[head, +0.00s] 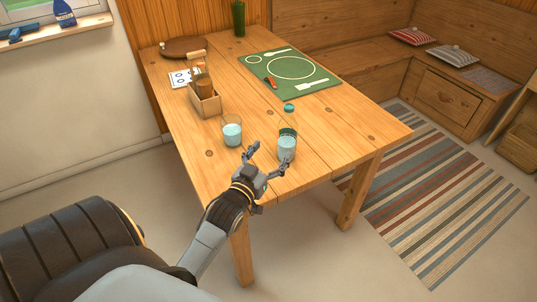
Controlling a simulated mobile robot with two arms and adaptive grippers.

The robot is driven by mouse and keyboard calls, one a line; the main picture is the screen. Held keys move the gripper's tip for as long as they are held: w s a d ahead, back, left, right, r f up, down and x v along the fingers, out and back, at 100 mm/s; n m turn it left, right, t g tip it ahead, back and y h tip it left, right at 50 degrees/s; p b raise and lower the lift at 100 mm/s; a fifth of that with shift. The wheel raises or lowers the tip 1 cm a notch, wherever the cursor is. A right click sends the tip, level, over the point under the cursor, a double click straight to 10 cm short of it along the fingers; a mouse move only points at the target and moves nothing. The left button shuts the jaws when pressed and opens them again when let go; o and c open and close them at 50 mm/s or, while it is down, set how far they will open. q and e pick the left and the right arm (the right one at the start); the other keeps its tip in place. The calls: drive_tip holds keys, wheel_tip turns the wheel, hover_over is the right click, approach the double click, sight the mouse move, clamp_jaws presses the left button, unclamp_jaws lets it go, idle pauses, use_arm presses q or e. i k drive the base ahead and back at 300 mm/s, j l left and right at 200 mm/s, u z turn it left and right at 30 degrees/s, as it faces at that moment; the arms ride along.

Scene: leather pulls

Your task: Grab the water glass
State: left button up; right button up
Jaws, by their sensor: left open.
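Two glasses with pale bluish contents stand upright near the front edge of the wooden table. The left glass (232,133) is to the left of my gripper. The right glass (287,144) is just beyond the fingertips and looks water-filled. My left gripper (270,154) is open, with its fingers spread toward the right glass. One finger is left of this glass and the other overlaps its lower front in the picture. I cannot tell whether they touch. My right gripper is not in view.
The wooden table (215,165) also holds a wooden caddy (206,104) with bottles, a small teal item (289,108), a green placemat (325,93), a brown tray (186,46) and a green bottle (239,18). Bare tabletop lies right of the glasses.

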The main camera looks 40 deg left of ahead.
sight(230, 124)
drive_tip(key=u, duration=1.5)
drive_tip(key=i+l+z, duration=0.25)
drive_tip(key=z, duration=0.15)
